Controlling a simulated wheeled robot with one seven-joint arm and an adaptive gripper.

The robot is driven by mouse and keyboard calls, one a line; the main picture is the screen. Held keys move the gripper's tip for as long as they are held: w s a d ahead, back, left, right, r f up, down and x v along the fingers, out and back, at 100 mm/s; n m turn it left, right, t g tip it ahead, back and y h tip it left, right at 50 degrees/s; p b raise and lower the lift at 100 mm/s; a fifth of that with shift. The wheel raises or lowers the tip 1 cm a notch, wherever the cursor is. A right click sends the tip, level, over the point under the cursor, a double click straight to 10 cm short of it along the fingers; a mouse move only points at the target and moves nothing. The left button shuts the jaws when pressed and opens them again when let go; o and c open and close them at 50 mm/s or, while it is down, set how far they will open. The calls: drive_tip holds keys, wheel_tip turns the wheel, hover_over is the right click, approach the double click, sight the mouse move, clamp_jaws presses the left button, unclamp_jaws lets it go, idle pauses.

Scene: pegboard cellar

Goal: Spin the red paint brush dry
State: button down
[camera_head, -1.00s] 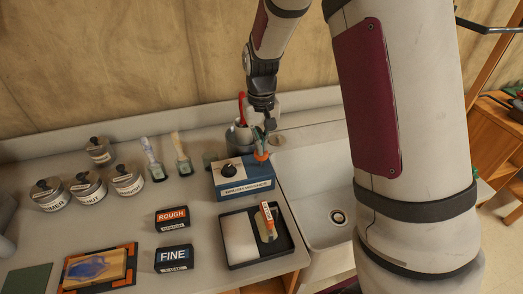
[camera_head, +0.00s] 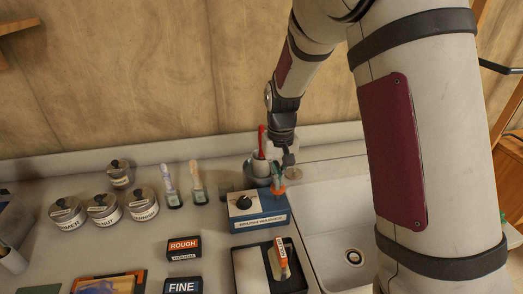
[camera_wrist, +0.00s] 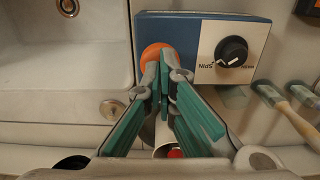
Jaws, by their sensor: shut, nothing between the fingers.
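The brush washer (camera_head: 258,216) is a blue and white box beside the sink. It has a black knob (camera_head: 243,202) and an orange ring (camera_head: 278,189) on its top right. In the wrist view, the knob (camera_wrist: 232,50) has "SPIN" lettering, seen upside down, at one side. A red handle (camera_head: 262,140) stands upright in a grey pot (camera_head: 258,168) behind the washer; its bristles are hidden. In the wrist view, a bit of red (camera_wrist: 175,154) shows in the pot, below my fingers. My gripper (camera_wrist: 166,68) is shut and empty, its fingertips just beside the orange ring.
A white sink (camera_head: 325,225) lies to the right. A black tray (camera_head: 237,270) with an orange-labelled brush (camera_head: 281,256) is in front of the washer. ROUGH (camera_head: 184,249) and FINE (camera_head: 182,286) blocks lie in front.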

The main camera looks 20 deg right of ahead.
drive_tip(key=shift+f+b, duration=0.55)
drive_tip(key=shift+f, duration=1.25)
drive_tip(key=shift+r+p, duration=0.75)
drive_tip(key=shift+r, duration=1.1)
drive_tip(key=shift+r+p, duration=1)
drive_tip(key=shift+r, duration=2)
drive_tip(key=shift+s+r, duration=0.1)
drive_tip(key=shift+r, duration=0.2)
drive_tip(key=s+r+t, duration=0.4)
drive_tip(key=s+r, duration=1.3)
drive_tip(key=s, duration=0.1)
drive_tip(key=s+t, duration=0.1)
drive_tip(key=s, duration=0.7)
drive_tip(key=shift+s+r+n+t, duration=0.2)
drive_tip(key=shift+s+n+t, duration=0.1)
drive_tip(key=shift+s, duration=0.05)
